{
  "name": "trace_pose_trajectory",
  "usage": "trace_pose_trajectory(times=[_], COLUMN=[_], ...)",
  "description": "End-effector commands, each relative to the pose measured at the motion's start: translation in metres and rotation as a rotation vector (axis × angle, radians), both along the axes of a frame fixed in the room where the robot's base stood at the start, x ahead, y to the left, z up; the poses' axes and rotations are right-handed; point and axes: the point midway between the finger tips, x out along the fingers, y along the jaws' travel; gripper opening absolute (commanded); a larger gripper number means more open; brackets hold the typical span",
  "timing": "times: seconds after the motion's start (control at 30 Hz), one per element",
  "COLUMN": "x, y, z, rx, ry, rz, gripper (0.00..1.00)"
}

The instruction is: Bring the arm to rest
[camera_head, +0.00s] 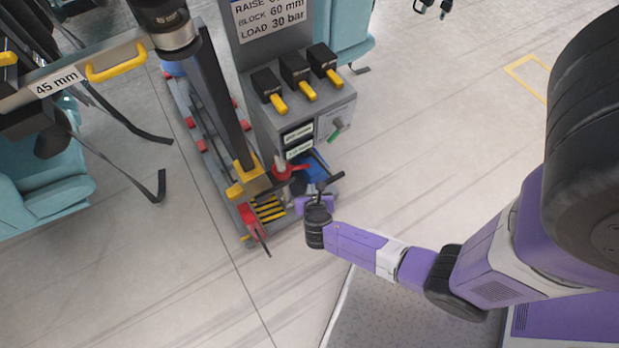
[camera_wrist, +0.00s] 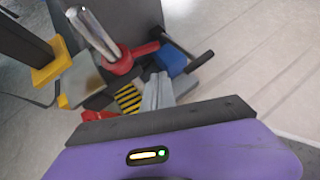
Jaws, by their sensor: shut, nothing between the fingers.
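My purple arm reaches in from the right in the head view. My gripper (camera_wrist: 158,92) shows in the wrist view with its grey fingers together and nothing between them. In the head view the fingers are hidden behind the black wrist joint. The gripper is above the floor, close to the front of a grey equipment stand (camera_head: 300,120). Beyond the fingers in the wrist view are a blue block (camera_wrist: 170,60), a red collar around a silver cylinder (camera_wrist: 96,32), and a black-and-yellow striped plate (camera_wrist: 129,98). I cannot tell whether the fingers touch any of them.
The stand carries several black switches with yellow levers (camera_head: 297,72) and a sign (camera_head: 268,15). A dark column with a yellow foot (camera_head: 248,180) stands left of it. Teal seats (camera_head: 40,185) with hanging straps are at left. The floor at right (camera_head: 430,120) is clear.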

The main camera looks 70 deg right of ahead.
Motion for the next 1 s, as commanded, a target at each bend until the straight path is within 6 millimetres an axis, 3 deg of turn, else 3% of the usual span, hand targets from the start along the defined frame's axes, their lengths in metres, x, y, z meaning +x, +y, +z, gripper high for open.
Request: trace_pose_trajectory(times=[0.2,0.67,0.77,0.9,1.0], x=[-0.011,-0.010,0.005,0.042,0.047], y=[0.015,0.020,0.030,0.059,0.085], z=[0.017,0.019,0.021,0.048,0.076], rx=[0.001,0.028,0.125,0.379,0.606], ry=[0.000,-0.046,-0.167,-0.458,-0.652], rz=[0.001,-0.031,-0.087,-0.199,-0.293], gripper=[0.00,0.00,0.00,0.00,0.00])
